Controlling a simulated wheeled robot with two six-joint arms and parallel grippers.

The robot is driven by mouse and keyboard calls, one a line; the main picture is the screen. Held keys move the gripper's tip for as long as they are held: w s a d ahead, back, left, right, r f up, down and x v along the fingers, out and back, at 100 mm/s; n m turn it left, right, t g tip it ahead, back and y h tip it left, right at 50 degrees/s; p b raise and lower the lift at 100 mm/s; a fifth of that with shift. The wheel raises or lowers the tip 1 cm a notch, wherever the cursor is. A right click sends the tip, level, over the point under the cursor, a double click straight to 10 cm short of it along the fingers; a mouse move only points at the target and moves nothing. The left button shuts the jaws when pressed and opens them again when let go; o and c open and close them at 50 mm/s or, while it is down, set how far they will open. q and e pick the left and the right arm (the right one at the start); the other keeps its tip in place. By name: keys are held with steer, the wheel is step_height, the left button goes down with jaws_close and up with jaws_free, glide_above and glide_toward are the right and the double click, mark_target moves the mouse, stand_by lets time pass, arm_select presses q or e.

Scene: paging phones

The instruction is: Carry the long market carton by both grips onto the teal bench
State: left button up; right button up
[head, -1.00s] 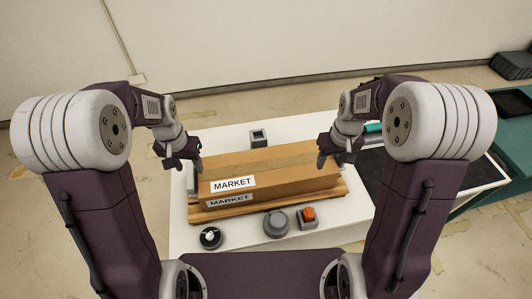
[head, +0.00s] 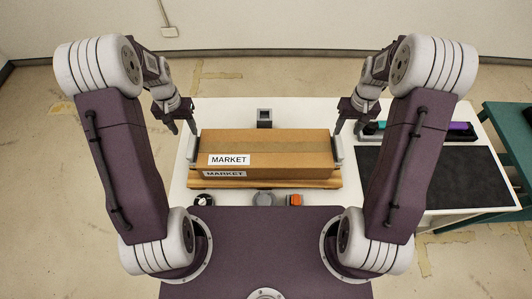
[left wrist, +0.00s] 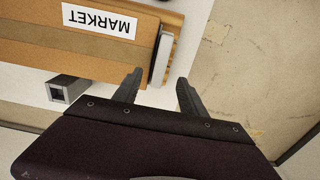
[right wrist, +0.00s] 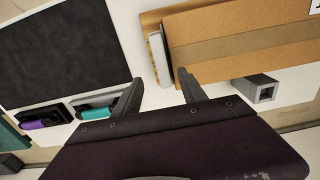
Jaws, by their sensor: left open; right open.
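The long brown market carton (head: 270,148) lies on a wooden board (head: 265,183) on the white table (head: 225,115), its MARKET labels facing me. A grey upright grip stands at each end: the left grip (head: 193,149) and the right grip (head: 337,151). My left gripper (head: 183,128) is open and empty near the left grip; in the left wrist view the grip (left wrist: 161,58) lies just ahead of the fingers. My right gripper (head: 348,128) is open near the right grip, which lies ahead of its fingers in the right wrist view (right wrist: 160,58). The teal bench (head: 508,145) stands at the right.
A grey square holder (head: 264,118) stands behind the carton. A black dial (head: 203,199), a grey round knob (head: 264,198) and an orange button (head: 295,199) sit in front. A black mat (head: 425,178) and teal and purple handsets (head: 458,126) lie right of the carton.

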mark_target(191, 144)
arm_select(q)
steer(key=f, duration=0.8)
steer(key=shift+a, duration=0.2)
arm_select(e)
steer(key=f, duration=0.7)
steer(key=shift+a+f, duration=0.2)
steer(key=shift+f, duration=0.15)
arm_select(q)
steer(key=shift+d+f, duration=0.1)
steer(key=shift+f, duration=0.2)
arm_select(e)
steer(key=shift+d+f, duration=0.1)
steer(key=shift+f, duration=0.3)
arm_select(q)
steer(key=shift+s, duration=0.1)
steer(key=shift+c, duration=0.3)
arm_select(e)
steer(key=shift+s+r, duration=0.1)
steer(key=shift+c, duration=0.3)
arm_select(q)
jaws_close()
arm_select(e)
jaws_close()
